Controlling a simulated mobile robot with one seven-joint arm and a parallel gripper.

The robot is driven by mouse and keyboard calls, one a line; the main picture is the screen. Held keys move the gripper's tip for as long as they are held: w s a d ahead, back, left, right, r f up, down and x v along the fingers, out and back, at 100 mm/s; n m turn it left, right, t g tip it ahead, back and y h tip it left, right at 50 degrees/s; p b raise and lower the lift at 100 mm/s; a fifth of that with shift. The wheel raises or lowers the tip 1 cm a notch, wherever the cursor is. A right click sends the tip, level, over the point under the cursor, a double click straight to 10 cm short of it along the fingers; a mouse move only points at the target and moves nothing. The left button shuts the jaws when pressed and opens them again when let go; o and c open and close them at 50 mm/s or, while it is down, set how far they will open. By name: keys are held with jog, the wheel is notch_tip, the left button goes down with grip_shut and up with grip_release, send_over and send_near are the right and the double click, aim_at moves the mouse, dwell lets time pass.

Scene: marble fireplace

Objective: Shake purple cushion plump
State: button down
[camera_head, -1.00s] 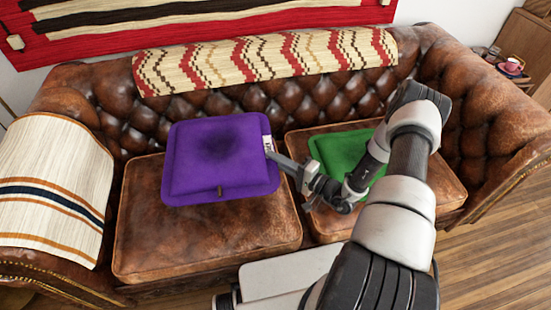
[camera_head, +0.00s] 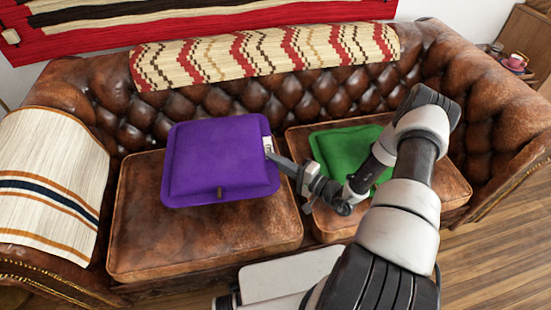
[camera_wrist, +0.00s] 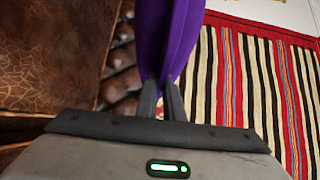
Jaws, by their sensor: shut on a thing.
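The purple cushion (camera_head: 218,160) is in the left-middle of the head view, apparently held up in front of the sofa's backrest. Its purple face looks smooth and even, with a white tag on its right edge. My gripper (camera_head: 270,155) is shut on the cushion's right edge near the tag. In the wrist view, the cushion (camera_wrist: 167,35) is seen edge-on, and the fingers of my gripper (camera_wrist: 161,98) close on its edge. How far the cushion is above the seat cannot be told exactly.
The brown tufted leather sofa (camera_head: 190,245) fills the scene. A green cushion (camera_head: 345,150) lies on the right seat, partly behind my arm. A striped cloth (camera_head: 45,185) covers the left armrest, and a zigzag cloth (camera_head: 265,55) the backrest. A pink cup (camera_head: 516,61) stands at the far right.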

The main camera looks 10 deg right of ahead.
notch_tip(320, 180, up, 6)
jog(key=p, duration=0.5)
jog(key=shift+r+p, duration=0.2)
jog(key=shift+p, duration=0.1)
notch_tip(320, 180, down, 8)
jog(key=b, duration=0.6)
jog(key=shift+r, duration=0.45)
